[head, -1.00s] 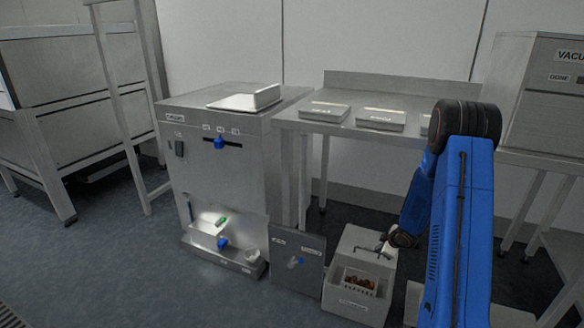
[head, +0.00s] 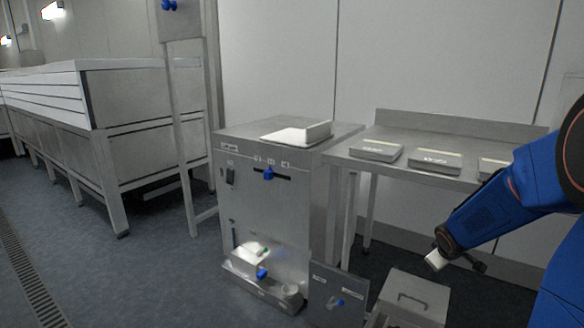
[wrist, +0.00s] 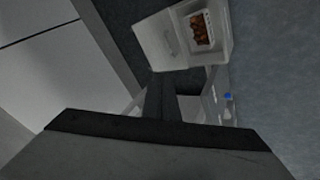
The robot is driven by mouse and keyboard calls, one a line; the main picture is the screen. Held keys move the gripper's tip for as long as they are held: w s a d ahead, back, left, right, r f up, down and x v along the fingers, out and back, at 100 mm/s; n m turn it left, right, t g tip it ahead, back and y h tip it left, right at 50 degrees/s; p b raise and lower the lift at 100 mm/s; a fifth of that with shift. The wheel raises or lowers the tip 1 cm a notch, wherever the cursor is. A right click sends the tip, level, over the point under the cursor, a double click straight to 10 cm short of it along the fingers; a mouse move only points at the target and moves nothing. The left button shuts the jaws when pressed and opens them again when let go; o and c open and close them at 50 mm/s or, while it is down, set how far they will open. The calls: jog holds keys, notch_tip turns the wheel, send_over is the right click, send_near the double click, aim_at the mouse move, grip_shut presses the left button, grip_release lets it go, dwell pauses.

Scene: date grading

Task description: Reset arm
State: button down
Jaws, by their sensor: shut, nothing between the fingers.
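My gripper (wrist: 161,84) shows in the wrist view as dark fingers pressed together, shut and empty. In the head view the blue arm comes in from the right edge, and its wrist end (head: 450,250) hangs just above and right of a pale grey bin (head: 418,291). The gripper's fingertips are hard to make out there. In the wrist view the same bin (wrist: 158,40) lies beyond the fingers, with brown dates (wrist: 201,28) in its open front. The gripper appears clear of the bin.
A steel grading machine (head: 270,210) with blue knobs stands left of the bin. A dark panel (head: 337,298) leans between them. A steel table (head: 350,158) behind carries labelled trays (head: 436,161). Long steel benches (head: 140,95) stand at left. The floor (head: 130,270) at front left is clear.

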jog(key=s+a+r+m, duration=0.2)
jog(key=s+a+r, duration=0.25)
jog(key=s, duration=0.25)
jog(key=s+a+r+m, duration=0.1)
jog(key=s+a+r, duration=0.35)
jog(key=s, duration=0.25)
jog(key=s+a+r+y, duration=0.1)
jog(key=s+a, duration=0.2)
jog(key=s, duration=0.3)
jog(key=s+a+r+m+g+y, duration=0.1)
jog(key=s+a, duration=0.2)
jog(key=s, duration=0.4)
jog(key=s+a+r+m+y, duration=0.1)
jog(key=s+a, duration=0.2)
jog(key=s, duration=0.4)
jog(key=shift+a+r, duration=0.15)
jog(key=shift+a, duration=0.05)
